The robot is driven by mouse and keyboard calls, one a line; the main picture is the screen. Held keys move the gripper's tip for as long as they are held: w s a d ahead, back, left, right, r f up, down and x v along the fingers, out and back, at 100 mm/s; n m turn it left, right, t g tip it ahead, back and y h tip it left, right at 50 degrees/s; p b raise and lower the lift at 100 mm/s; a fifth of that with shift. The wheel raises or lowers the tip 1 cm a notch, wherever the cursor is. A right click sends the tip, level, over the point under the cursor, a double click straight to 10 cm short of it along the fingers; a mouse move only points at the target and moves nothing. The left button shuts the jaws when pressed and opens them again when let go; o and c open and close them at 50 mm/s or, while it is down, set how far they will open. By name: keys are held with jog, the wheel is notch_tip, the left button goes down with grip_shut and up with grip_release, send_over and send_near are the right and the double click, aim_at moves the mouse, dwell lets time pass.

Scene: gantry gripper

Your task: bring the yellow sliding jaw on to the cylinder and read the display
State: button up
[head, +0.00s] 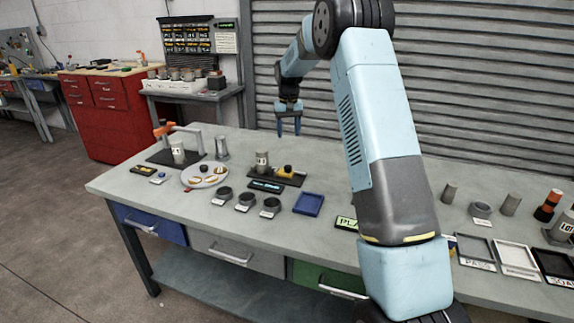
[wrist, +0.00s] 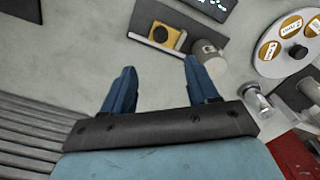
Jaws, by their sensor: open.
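The yellow sliding jaw (head: 287,170), with a dark knob on top, sits on a black base on the bench. It shows in the wrist view (wrist: 159,42) too. A grey upright cylinder (head: 262,162) with a white label stands beside it, also in the wrist view (wrist: 208,58); I cannot tell whether they touch. A black display (head: 265,186) with cyan characters lies in front; its reading is too small to make out. It is cut off at the wrist view's top (wrist: 208,6). My gripper (head: 289,131) is open and empty above and behind the jaw, its blue fingers apart (wrist: 158,66).
A round tray (head: 187,181) with labelled pieces and an orange-handled stand (head: 162,131) are left of the fixture. Dark rings (head: 245,200) and a blue tray (head: 309,204) lie in front. A shutter (head: 440,80) rises behind the bench.

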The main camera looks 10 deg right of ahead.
aim_at(288, 166)
jog(key=f, duration=1.5)
jog(key=shift+w, duration=0.35)
grip_shut()
